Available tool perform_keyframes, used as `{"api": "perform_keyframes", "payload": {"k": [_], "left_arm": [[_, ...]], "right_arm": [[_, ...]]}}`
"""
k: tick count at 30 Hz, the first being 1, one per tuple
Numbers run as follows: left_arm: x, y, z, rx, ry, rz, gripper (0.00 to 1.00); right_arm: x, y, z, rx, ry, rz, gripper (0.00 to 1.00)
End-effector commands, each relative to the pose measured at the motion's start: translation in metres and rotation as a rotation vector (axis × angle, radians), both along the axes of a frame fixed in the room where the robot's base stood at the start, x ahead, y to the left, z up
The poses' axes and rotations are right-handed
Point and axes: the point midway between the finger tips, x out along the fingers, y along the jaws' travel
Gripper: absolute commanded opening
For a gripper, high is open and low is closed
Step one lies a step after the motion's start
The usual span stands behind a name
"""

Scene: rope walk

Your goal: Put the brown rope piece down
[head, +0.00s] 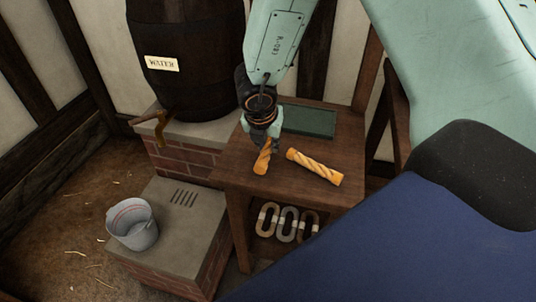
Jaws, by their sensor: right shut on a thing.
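My right gripper (262,140) points down over the small wooden table and is shut on the upper end of an orange-brown rope piece (262,161). The rope piece is held steeply tilted, its lower end at or just above the table top; I cannot tell if it touches. A second, paler golden twisted rope piece (314,167) lies on the table (285,190) to the right, apart from the held one. My left gripper is not in view.
A dark green mat or tray (307,121) lies at the table's back. Several oval links (286,223) sit on the shelf below. A barrel (190,60) with a tap stands back left, and a metal bucket (132,224) stands on a brick-sided block. The table's front is bare.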

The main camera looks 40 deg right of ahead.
Motion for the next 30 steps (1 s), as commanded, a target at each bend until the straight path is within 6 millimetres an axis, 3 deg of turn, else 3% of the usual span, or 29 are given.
{"api": "perform_keyframes", "payload": {"k": [1, 6, 21, 22, 30], "left_arm": [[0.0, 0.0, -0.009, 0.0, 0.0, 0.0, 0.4], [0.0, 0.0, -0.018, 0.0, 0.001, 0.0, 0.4], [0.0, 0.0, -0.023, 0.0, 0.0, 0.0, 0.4], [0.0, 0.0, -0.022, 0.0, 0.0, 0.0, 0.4], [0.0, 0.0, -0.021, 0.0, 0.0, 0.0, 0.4]], "right_arm": [[-0.001, 0.0, -0.015, 0.0, 0.003, 0.0, 0.0], [0.001, 0.0, -0.032, 0.001, 0.0, 0.002, 0.0], [0.001, 0.001, -0.038, 0.0, 0.0, 0.003, 0.0], [0.001, 0.001, -0.037, 0.001, 0.001, 0.003, 0.24], [0.001, 0.001, -0.036, 0.0, 0.0, 0.003, 0.45]]}}
